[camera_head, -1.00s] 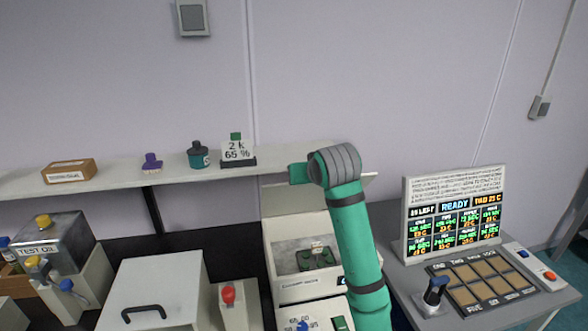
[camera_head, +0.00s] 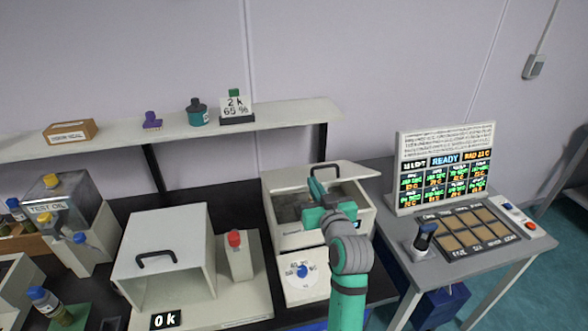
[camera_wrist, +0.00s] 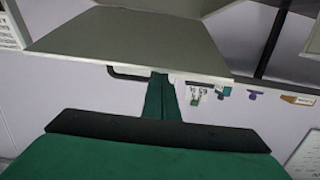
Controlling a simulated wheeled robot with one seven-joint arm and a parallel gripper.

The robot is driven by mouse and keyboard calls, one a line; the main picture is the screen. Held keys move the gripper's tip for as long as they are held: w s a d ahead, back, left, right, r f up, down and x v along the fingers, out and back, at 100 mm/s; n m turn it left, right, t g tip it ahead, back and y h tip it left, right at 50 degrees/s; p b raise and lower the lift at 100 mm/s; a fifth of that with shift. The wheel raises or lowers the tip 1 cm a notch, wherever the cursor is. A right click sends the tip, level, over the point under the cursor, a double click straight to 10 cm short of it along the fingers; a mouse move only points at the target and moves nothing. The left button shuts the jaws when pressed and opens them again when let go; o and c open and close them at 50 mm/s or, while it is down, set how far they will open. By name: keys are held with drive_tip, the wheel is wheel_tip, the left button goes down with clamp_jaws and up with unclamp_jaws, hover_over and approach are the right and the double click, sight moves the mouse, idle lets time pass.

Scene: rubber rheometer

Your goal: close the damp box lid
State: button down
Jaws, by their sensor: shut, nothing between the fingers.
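The damp box (camera_head: 295,236) is a pale box with a dial panel on its front, right of centre in the head view. Its lid (camera_head: 358,171) is part open, tilted over the back of the box, and carries a black handle (camera_head: 325,167). Part of the grey interior shows below it. My gripper (camera_head: 316,188) is shut and empty, at the lid by the handle. In the wrist view my dark green fingers (camera_wrist: 160,93) are together at the edge of the grey lid (camera_wrist: 130,40); the handle (camera_wrist: 127,72) is beside them. I cannot tell whether they touch.
A white hood (camera_head: 165,250) with a black handle and a red-topped block (camera_head: 236,255) stand left of the box. A shelf (camera_head: 280,115) runs behind it. On the right a grey table bears a display (camera_head: 445,170) and a joystick (camera_head: 422,240).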

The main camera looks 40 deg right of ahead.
wheel_tip(320, 180, down, 10)
drive_tip(key=s+a, duration=0.1)
drive_tip(key=s, duration=0.2)
drive_tip(key=shift+a+r, duration=0.2)
drive_tip(key=shift+a, duration=0.05)
drive_tip(key=shift+w+r, duration=0.1)
drive_tip(key=shift+r, duration=0.05)
wheel_tip(320, 180, up, 4)
drive_tip(key=s+a+f, duration=0.3)
drive_tip(key=s, duration=0.6)
drive_tip(key=shift+a+f, duration=0.3)
drive_tip(key=shift+a, duration=0.1)
